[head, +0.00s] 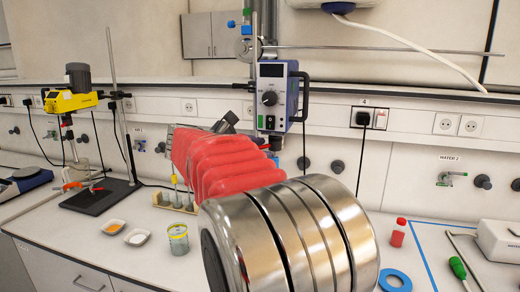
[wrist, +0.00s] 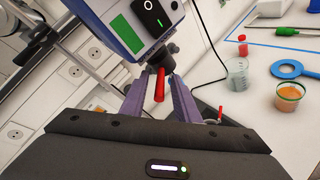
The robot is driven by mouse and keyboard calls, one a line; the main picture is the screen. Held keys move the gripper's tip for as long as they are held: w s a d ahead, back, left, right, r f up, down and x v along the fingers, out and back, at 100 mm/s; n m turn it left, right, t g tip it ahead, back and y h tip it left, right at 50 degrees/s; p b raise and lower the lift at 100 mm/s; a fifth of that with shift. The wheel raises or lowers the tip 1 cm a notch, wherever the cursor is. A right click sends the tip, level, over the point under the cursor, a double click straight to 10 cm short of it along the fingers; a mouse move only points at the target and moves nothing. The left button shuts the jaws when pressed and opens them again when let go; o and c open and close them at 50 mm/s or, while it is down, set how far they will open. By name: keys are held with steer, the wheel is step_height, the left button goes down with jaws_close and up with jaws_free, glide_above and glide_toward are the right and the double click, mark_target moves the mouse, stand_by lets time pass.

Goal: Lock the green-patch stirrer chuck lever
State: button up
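The stirrer is a blue-grey box with a green patch (wrist: 126,37) and a black rocker switch in the wrist view. Its dark chuck (wrist: 161,58) is below it, and a red lever (wrist: 159,85) sticks out from the chuck towards me. My gripper (wrist: 159,78) is open, with its purple fingers on either side of the red lever. Small gaps show between the lever and each finger. In the head view a stirrer (head: 272,97) with a display and knob hangs on a stand; my red-sleeved arm hides its chuck and lever.
In the wrist view a beaker (wrist: 236,75), a blue ring (wrist: 286,69) and an orange-filled cup (wrist: 289,95) stand on the bench at right. In the head view a yellow stirrer (head: 70,101), a vial rack (head: 176,201) and small dishes stand at left. A red-capped bottle (head: 398,233) is at right.

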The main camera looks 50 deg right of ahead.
steer(key=shift+c, duration=0.4)
jaws_close()
